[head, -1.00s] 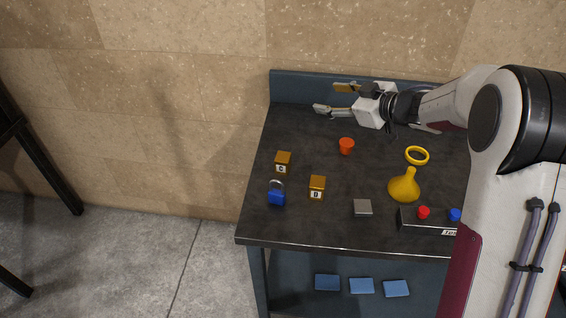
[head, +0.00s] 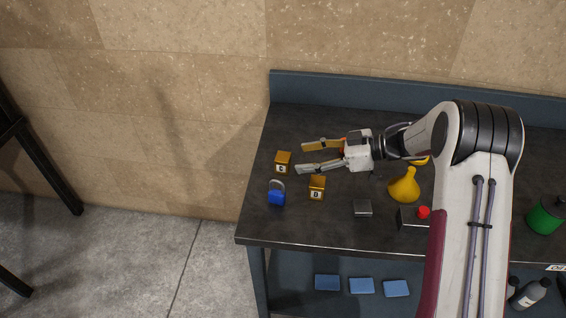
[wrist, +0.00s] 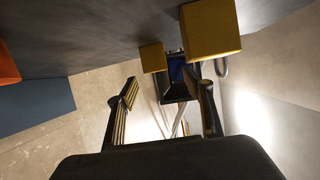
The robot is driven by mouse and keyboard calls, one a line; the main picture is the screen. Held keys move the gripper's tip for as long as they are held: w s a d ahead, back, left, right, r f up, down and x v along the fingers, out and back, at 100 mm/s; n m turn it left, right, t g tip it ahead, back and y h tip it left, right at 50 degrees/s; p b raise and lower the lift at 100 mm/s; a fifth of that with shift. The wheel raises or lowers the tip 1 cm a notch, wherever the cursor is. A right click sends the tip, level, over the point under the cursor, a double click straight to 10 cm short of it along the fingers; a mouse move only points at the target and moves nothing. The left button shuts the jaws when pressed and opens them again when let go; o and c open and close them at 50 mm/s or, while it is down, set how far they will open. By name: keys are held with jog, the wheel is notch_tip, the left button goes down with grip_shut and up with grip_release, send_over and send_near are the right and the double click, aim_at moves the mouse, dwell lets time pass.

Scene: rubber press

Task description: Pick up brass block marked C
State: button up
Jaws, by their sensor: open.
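The brass block marked C (head: 283,162) stands on the dark table near its left edge in the head view. In the wrist view the smaller, farther brass block (wrist: 152,58) appears to be the same one; its letter is hidden there. My gripper (head: 304,157) is open and empty, its fingers pointing left toward block C with a short gap between. In the wrist view my gripper (wrist: 168,90) shows its two fingers spread, with the block above and between them. A second brass block (head: 317,187), whose letter looks like B, stands just in front of the gripper.
A blue padlock (head: 277,195) stands in front of block C. A grey square block (head: 363,208), a yellow funnel-shaped object (head: 404,186) and a red button (head: 424,212) are to the right. A green container (head: 544,216) stands far right. The table's left edge is close to block C.

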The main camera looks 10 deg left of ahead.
aim_at(282, 157)
jog(key=shift+a, duration=0.1)
jog(key=shift+x, duration=1.25)
jog(key=shift+w, duration=0.1)
jog(key=shift+w+x, duration=0.15)
jog(key=shift+x, duration=1.15)
jog(key=shift+w+x, duration=0.2)
jog(key=shift+x, duration=1.1)
jog(key=shift+r, duration=0.2)
jog(key=shift+c, duration=0.2)
jog(key=c, duration=1.3)
grip_shut()
jog(key=shift+r, duration=0.2)
